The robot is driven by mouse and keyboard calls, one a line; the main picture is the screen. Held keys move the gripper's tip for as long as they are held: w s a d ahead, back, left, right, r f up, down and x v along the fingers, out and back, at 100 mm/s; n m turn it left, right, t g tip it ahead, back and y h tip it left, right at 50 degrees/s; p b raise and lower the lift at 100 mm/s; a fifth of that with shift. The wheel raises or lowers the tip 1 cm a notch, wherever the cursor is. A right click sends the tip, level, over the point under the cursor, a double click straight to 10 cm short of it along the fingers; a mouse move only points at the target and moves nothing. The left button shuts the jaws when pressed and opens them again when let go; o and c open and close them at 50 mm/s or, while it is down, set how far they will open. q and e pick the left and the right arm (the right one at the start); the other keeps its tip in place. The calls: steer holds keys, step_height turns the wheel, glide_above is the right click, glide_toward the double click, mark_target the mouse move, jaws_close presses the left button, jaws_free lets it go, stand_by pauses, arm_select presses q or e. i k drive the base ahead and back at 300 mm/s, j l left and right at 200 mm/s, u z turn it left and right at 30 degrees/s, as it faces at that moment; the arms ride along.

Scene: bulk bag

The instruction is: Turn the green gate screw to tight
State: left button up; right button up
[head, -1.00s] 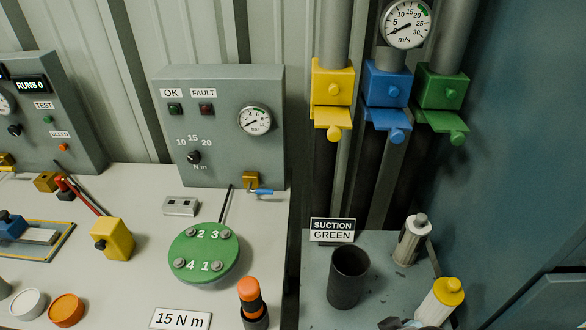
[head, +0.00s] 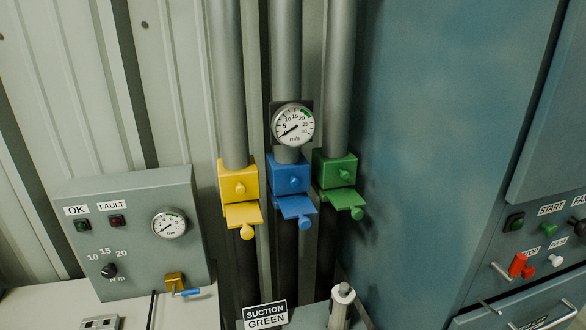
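The green gate (head: 335,170) is a box on the rightmost grey duct pipe in the head view. A small round green screw knob (head: 344,174) sits on its front face. A green plate (head: 341,198) sticks out below the box, with a green ball-ended handle (head: 357,213) at its front. I cannot tell from this view how tight the screw is. Neither of my grippers is in the picture, and nothing touches the green gate.
A yellow gate (head: 238,183) and a blue gate (head: 289,175) stand left of the green one. A round m/s gauge (head: 294,126) hangs above the blue gate. A "SUCTION GREEN" sign (head: 265,315) stands below. A blue-grey cabinet wall (head: 440,130) rises close on the right.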

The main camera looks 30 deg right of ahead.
mark_target(344, 175)
steer(key=k+l+z, duration=0.1)
steer(key=z, duration=0.25)
steer(key=l+z, duration=0.15)
steer(key=z, duration=0.2)
steer(key=k+l+z, duration=0.1)
steer(key=z, duration=0.25)
